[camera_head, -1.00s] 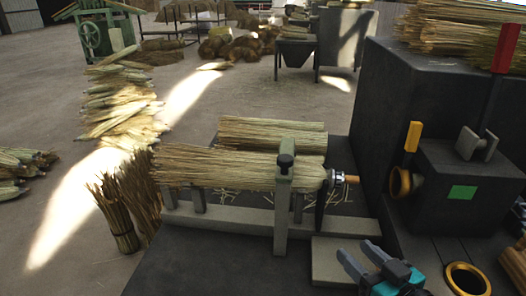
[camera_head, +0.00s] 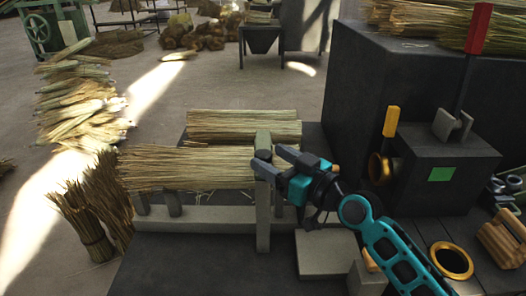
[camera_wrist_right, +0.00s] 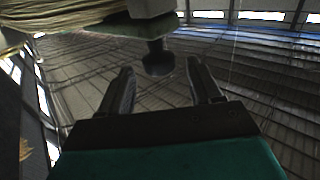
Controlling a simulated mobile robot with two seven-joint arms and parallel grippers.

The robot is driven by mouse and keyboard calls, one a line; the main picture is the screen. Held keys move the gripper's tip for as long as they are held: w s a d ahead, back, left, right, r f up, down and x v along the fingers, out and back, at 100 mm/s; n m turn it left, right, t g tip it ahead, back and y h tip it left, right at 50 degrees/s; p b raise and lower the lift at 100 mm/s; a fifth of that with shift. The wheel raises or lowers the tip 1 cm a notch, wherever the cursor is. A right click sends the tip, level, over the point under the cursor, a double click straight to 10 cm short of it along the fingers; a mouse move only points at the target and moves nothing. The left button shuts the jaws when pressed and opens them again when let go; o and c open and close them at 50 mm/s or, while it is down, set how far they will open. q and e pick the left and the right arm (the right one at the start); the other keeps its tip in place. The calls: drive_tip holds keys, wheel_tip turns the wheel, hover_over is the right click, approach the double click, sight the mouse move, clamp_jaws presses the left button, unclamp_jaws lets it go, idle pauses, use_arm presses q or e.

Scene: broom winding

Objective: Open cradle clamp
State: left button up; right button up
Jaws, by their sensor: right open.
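A broom-straw bundle (camera_head: 185,167) lies along the grey cradle (camera_head: 200,226). The cradle clamp (camera_head: 263,220) is a grey-green upright post at the cradle's front, with its top at the bundle's right part. Its black knob (camera_head: 263,156) is near the post's top. My right gripper (camera_head: 270,161) is open at the knob and hides part of it and the bundle's right end. In the right wrist view the knob (camera_wrist_right: 158,60) hangs below the clamp's pale post, between my open fingertips and a little beyond them. Nothing is held. My left gripper is not in view.
Another straw bundle (camera_head: 240,124) lies behind the cradle. A dark machine block (camera_head: 440,165) with a yellow lever (camera_head: 391,121) and a red-handled lever (camera_head: 479,30) stands at right. A brass ring (camera_head: 452,261) is at lower right. Straw sheaves (camera_head: 85,220) stand at left.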

drive_tip(key=shift+x, duration=1.7)
clamp_jaws()
